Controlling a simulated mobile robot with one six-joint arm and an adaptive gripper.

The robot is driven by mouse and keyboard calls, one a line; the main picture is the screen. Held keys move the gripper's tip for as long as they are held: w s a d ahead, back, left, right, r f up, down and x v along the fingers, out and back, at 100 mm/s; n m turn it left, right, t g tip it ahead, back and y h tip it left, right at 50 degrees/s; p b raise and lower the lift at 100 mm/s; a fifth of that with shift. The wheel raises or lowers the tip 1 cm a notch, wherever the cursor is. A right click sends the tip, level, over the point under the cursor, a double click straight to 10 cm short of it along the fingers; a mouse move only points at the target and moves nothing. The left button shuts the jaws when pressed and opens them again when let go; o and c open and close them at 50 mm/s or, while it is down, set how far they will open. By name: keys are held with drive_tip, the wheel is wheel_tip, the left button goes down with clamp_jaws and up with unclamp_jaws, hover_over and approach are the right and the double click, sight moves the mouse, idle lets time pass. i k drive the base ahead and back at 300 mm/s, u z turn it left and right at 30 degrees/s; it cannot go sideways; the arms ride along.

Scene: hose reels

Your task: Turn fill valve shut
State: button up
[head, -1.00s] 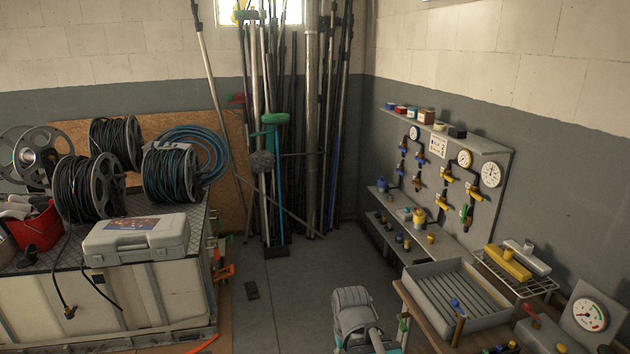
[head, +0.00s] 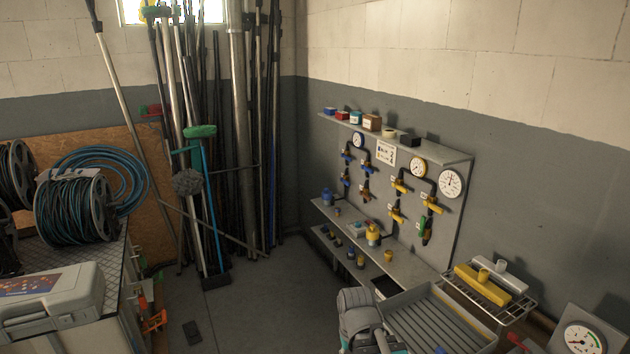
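Several small valves are mounted with dark pipes on the grey wall panel (head: 455,222) at the right. The left group has blue handles, including an upper blue valve (head: 345,154). The right group has yellow handles, including an upper yellow valve (head: 399,184), a lower yellow valve (head: 396,213) and a right yellow valve (head: 433,204). A green-handled valve (head: 424,227) hangs lowest. The labels are too small to read, so I cannot tell which is the fill valve. Part of my arm shows at the bottom centre, well short of the panel. My gripper is not in view.
A ledge (head: 347,223) with small jars and fittings runs below the valves. A ribbed grey tray (head: 440,318) and a wire rack (head: 489,291) stand in front. Poles and brooms (head: 190,150) fill the corner.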

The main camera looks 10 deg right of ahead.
sight(420, 234)
drive_tip(key=z, duration=0.4)
drive_tip(key=i, duration=1.25)
drive_tip(key=z, duration=0.5)
